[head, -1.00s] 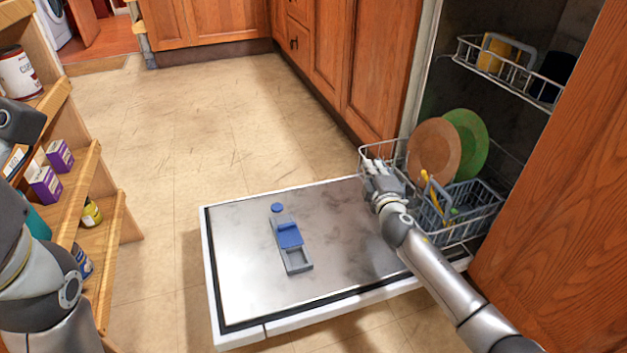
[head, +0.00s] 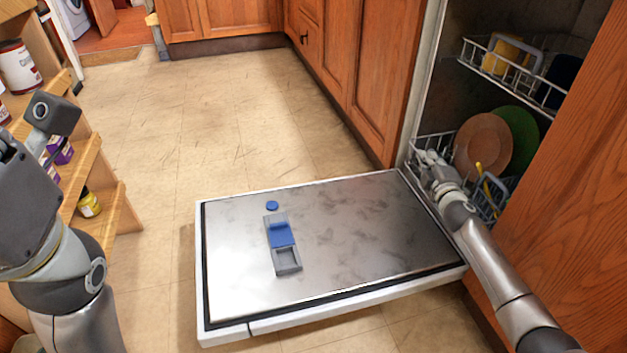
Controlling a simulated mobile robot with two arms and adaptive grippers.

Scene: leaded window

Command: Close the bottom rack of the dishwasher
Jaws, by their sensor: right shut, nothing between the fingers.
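The bottom rack (head: 421,143) of the dishwasher is now mostly inside the tub, with its front at about the inner edge of the open door (head: 340,235). It holds an orange-brown plate (head: 481,146), a green plate (head: 524,140) and a grey basket (head: 487,200) with a yellow item. My right gripper (head: 424,160) is shut and empty, at the front of the rack; its arm hides part of the rack, so exact contact is unclear. My left arm shows at the left edge, but its fingers cannot be made out.
The upper rack (head: 508,70) holds a yellow mug (head: 500,56) and a dark item. Wooden shelves (head: 100,215) with cans and boxes stand at left. A wooden cabinet panel (head: 560,220) is close on the right. The floor (head: 230,120) beyond the door is clear.

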